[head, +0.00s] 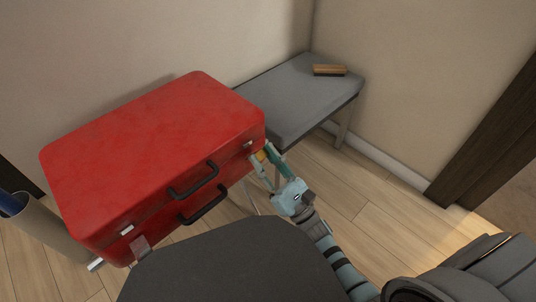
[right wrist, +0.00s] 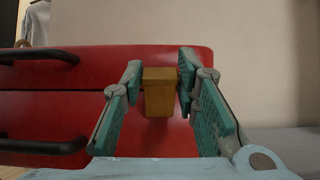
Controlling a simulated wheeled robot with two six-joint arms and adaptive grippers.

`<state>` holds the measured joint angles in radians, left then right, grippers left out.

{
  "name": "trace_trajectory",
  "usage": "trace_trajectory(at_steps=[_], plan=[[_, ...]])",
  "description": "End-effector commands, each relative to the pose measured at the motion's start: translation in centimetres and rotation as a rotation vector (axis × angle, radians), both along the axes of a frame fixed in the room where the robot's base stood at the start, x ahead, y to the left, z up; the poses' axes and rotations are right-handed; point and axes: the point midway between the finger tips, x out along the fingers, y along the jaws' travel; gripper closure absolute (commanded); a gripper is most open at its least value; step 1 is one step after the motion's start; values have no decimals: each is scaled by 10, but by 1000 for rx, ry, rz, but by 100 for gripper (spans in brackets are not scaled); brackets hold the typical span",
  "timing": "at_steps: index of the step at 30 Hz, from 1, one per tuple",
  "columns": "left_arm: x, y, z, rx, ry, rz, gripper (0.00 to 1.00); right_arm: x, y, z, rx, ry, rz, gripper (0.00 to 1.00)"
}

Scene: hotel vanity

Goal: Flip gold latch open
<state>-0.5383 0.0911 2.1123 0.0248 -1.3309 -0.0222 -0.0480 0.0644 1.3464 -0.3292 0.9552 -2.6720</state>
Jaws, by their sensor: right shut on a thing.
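A red suitcase (head: 150,150) lies shut with its front side, carrying two black handles (head: 200,180), facing me. The gold latch (right wrist: 159,92) is on the suitcase front, across the seam between lid and base, in the right wrist view. My right gripper (head: 262,155) is at the right end of the suitcase front. In the right wrist view its fingers (right wrist: 158,80) stand on both sides of the gold latch, shut on it. In the head view the fingers mostly hide the latch. My left gripper is not in view.
A grey padded bench (head: 300,95) stands behind and right of the suitcase, with a wooden brush-like block (head: 329,70) on it. A dark wooden door frame (head: 485,130) is at the right. Wood floor (head: 350,200) is clear between them.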

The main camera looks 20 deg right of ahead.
Motion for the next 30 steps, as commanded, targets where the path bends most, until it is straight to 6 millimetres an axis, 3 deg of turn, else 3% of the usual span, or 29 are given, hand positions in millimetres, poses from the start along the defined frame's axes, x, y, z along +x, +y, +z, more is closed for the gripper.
trace_trajectory(at_steps=[14, 15, 18, 30], plan=[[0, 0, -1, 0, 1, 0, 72, 0, 0, -3, 3, -7, 0, 100], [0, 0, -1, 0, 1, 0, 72, 0, 0, -3, 3, -7, 0, 66], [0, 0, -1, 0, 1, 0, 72, 0, 0, -3, 3, -8, 0, 52], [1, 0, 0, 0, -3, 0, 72, -10, -4, -10, 4, -8, 1, 52]])
